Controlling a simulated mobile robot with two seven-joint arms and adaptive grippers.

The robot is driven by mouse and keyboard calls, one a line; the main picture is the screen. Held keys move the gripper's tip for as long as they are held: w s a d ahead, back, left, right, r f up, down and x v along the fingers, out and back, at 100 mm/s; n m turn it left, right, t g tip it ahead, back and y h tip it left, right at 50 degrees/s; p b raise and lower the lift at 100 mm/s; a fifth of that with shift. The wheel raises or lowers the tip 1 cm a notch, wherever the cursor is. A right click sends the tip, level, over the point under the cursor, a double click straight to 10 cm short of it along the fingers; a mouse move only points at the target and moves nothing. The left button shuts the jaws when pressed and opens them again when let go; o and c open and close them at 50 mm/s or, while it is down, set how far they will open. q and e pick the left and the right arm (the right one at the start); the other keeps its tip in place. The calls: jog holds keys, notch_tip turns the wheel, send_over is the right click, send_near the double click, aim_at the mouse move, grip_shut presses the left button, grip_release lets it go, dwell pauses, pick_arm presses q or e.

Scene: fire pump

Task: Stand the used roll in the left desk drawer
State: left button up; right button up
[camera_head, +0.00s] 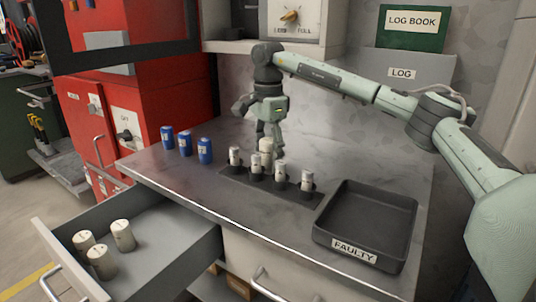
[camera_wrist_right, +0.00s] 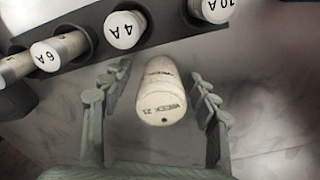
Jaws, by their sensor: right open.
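The used roll is a cream cylinder marked WEEK 21 (camera_wrist_right: 162,92). In the head view the roll (camera_head: 266,148) stands on the desk just behind the fuse rack. My right gripper (camera_head: 268,128) is above it, pointing down. In the right wrist view the gripper's fingers (camera_wrist_right: 158,92) are open, one on each side of the roll, with a gap on both sides. The left desk drawer (camera_head: 165,246) is pulled open at the lower left. Several cream rolls (camera_head: 123,235) stand in its far-left part. My left gripper is not in view.
A dark rack (camera_head: 235,178) of labelled cartridges stands close in front of the roll. Blue cylinders (camera_head: 185,143) stand left of it. A black FAULTY tray (camera_head: 398,212) lies at the right. The drawer's right part is empty.

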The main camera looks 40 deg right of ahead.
jog(key=shift+f, duration=0.1)
jog(key=shift+c, duration=0.6)
grip_shut()
